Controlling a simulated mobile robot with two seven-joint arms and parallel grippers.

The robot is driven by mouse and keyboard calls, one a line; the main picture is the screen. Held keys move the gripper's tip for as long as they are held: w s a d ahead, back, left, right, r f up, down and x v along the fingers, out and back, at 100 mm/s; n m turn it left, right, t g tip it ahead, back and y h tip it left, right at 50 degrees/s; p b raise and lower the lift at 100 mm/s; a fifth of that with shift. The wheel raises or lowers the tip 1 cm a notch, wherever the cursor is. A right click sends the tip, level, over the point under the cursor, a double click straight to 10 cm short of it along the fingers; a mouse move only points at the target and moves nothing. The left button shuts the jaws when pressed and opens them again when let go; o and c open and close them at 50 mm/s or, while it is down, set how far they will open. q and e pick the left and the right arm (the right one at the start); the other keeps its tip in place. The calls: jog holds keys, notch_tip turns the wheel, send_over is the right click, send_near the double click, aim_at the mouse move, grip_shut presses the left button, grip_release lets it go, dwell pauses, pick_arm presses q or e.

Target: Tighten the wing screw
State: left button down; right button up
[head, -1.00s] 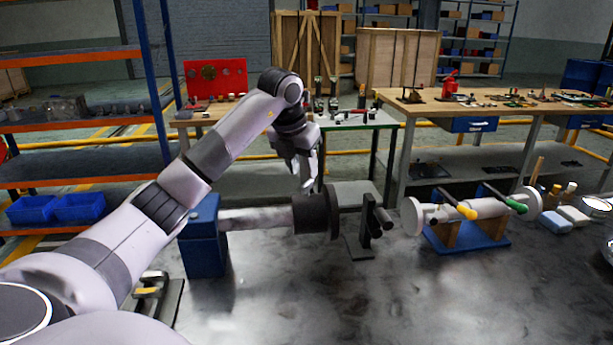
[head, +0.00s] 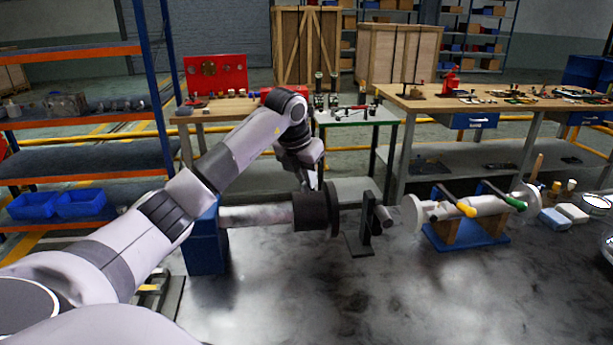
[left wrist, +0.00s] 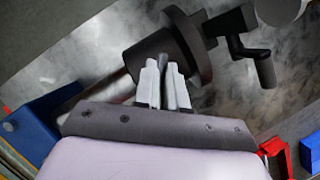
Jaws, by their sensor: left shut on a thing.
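My left gripper (head: 313,184) reaches down from above onto the dark cylindrical hub (head: 310,212) on the pale shaft. In the left wrist view its two pale fingers (left wrist: 164,84) stand close together beside the hub and round flange (left wrist: 190,48). A small dark piece, which I take to be the wing screw (left wrist: 163,68), shows between the fingertips, and the fingers are shut on it. Most of the wing screw is hidden by the fingers. In the head view it cannot be made out. My right gripper is not in view.
A blue block (head: 207,240) holds the shaft's left end. A dark stand with a crank handle (head: 380,213) stands right of the hub. The front of the metal bench (head: 400,300) is clear.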

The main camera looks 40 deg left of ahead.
pick_arm(q)
jog(key=shift+m+h, duration=0.3)
jog(key=shift+m, duration=0.3)
jog(key=c, duration=1.2)
grip_release()
jog(key=v, duration=0.7)
jog(key=shift+r+b, duration=0.15)
jog(key=shift+b, duration=0.3)
jog(key=shift+s, duration=0.1)
